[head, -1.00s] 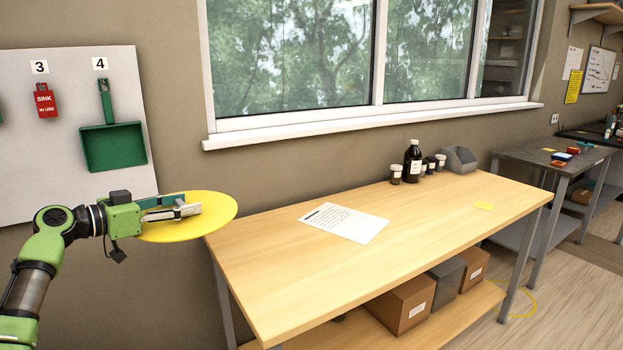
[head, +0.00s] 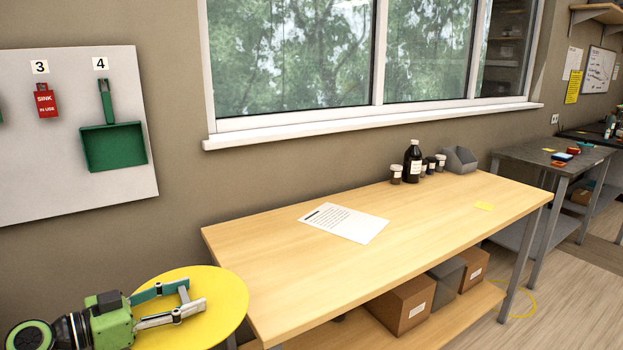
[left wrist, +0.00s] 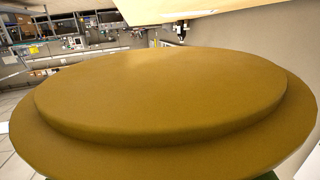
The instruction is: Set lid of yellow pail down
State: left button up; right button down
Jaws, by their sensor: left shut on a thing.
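The yellow lid (head: 222,300) is a round flat disc in the lower left of the head view. My left gripper (head: 186,299) is shut on it, with its fingers over the lid's upper face. The lid is left of the table's near left corner and overlaps the table edge in the picture. In the left wrist view the lid (left wrist: 160,95) fills most of the frame, showing a raised round step. I cannot tell whether it touches anything below. The yellow pail and my right gripper are not in view.
A wooden table (head: 330,265) stands in the middle with a paper sheet (head: 344,222), a brown bottle (head: 412,160) and small jars at the back. Its near left part is clear. A white board (head: 60,180) with a green dustpan (head: 113,146) hangs on the wall.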

aim_at(182, 346)
pick_arm(q)
jog(key=shift+m+g+h, duration=0.3)
jog(key=s+d+f, duration=0.1)
jog(key=s, duration=0.2)
jog(key=s+d+f, duration=0.1)
jog(key=s, duration=0.2)
jog(key=s+d+f, duration=0.1)
jog(key=s, duration=0.2)
jog(key=shift+s+f, duration=0.1)
jog(key=shift+s, duration=0.2)
jog(key=s+d+m, duration=0.1)
jog(key=s+d, duration=0.2)
jog(key=s, duration=0.7)
jog(key=shift+d+f+g+h, duration=0.35)
jog(key=shift+g+h, duration=0.05)
